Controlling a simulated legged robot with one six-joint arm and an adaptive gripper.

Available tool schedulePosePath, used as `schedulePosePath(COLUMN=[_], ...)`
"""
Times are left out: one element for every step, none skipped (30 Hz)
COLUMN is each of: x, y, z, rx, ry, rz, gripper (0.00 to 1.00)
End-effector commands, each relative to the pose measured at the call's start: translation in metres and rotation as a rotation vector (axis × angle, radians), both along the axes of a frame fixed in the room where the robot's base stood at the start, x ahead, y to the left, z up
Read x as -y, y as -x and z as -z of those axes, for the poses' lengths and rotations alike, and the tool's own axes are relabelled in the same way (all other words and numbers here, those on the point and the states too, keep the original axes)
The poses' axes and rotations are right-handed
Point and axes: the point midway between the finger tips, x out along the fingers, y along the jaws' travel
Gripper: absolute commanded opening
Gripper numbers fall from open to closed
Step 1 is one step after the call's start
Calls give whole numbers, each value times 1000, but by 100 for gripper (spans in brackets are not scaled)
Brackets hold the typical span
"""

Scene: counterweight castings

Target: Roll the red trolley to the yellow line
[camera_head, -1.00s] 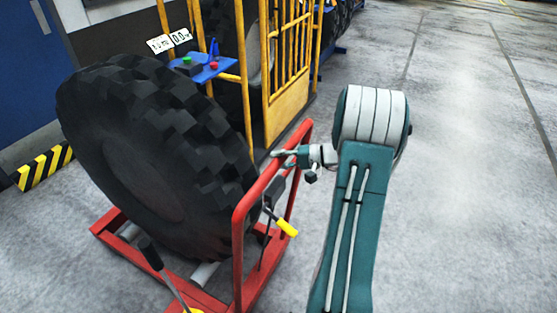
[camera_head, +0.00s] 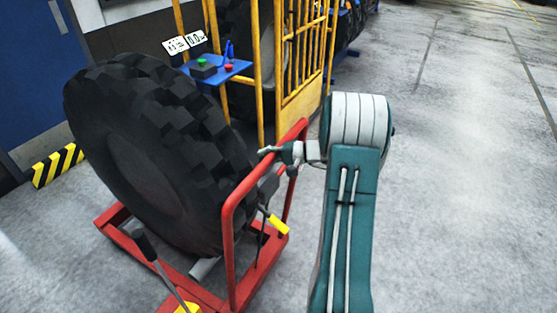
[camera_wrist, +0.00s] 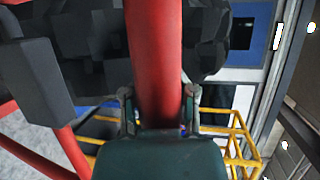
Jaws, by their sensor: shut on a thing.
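The red trolley (camera_head: 228,255) stands on the concrete floor with a big black tyre (camera_head: 150,150) upright on its low frame. My gripper (camera_head: 268,151) is at the top bar of the trolley's red handle frame. In the wrist view my gripper (camera_wrist: 160,105) has one finger on each side of the red bar (camera_wrist: 154,55) and is shut on it. The tyre fills the space behind the bar there. The far side of the trolley is hidden by the tyre. No yellow floor line can be made out near the trolley.
A yellow cage (camera_head: 302,80) stands just behind the trolley, with a blue shelf (camera_head: 222,72) bearing green and red buttons. A black-and-yellow striped barrier (camera_head: 57,165) is at the left wall by a blue door (camera_head: 35,75). Open floor (camera_head: 460,190) lies to the right.

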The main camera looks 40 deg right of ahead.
Motion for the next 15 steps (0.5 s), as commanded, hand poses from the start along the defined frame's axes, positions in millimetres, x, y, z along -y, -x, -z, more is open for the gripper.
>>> schedulePosePath(x=[-9, -11, -14, -16, -19, -22, -24, -26, -29, -31, -33, -36, -38, -40, -43], y=[-15, -20, -27, -32, -37, -44, -49, -54, -60, -65, -70, -76, -81, -86, -93], z=[-9, -9, -10, -10, -10, -10, -10, -10, -11, -11, -11, -11, -11, -11, -11], rx=[22, 22, 23, 24, 24, 24, 24, 24, 25, 25, 26, 25, 24, 25, 26], ry=[5, 3, 3, 4, 4, 4, 3, 3, 5, 5, 4, 3, 3, 4, 4], rz=[-15, -15, -16, -16, -17, -17, -17, -18, -17, -18, -18, -18, -17, -17, -18], gripper=[0, 0, 0, 0, 0, 0, 0, 0, 0, 0, 0, 0, 0, 0, 0])
